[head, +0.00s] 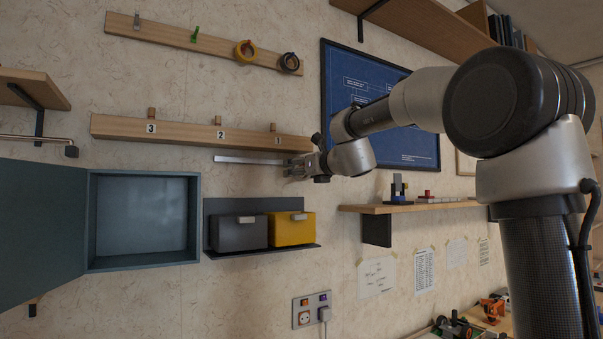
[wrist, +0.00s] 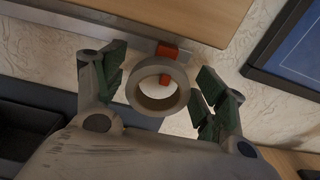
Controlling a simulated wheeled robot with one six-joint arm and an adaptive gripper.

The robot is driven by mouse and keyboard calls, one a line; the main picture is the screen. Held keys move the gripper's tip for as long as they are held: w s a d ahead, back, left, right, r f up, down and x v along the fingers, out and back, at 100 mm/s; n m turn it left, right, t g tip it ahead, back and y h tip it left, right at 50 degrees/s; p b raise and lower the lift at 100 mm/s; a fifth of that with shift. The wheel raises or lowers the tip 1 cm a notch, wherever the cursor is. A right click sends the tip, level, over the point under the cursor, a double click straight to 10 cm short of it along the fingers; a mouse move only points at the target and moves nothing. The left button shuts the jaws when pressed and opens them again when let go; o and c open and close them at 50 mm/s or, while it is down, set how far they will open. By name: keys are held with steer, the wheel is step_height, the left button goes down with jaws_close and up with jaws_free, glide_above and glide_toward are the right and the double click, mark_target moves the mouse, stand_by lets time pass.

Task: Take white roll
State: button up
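The white roll (wrist: 133,92) shows in the wrist view as a pale grey-white ring with its hole facing the camera. My gripper (wrist: 158,92) is open, with one dark green-padded finger on each side of the roll. Small gaps show between the pads and the roll, so it looks ungripped. A red-orange piece (wrist: 168,50) shows behind the roll and through its hole; I cannot tell whether the roll hangs on it. In the head view my gripper (head: 297,167) is at the wall under the right end of the numbered rail, and I cannot make out the roll there.
The numbered wooden rail (head: 185,132) and a metal strip (head: 245,160) are close to my gripper. Below are a grey bin (head: 238,235) and a yellow bin (head: 290,232). An open blue cabinet (head: 97,220) is at left. A small shelf (head: 410,207) is at right.

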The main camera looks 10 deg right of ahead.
steer(key=c, duration=0.6)
steer(key=shift+c, duration=0.3)
steer(key=shift+r, duration=0.15)
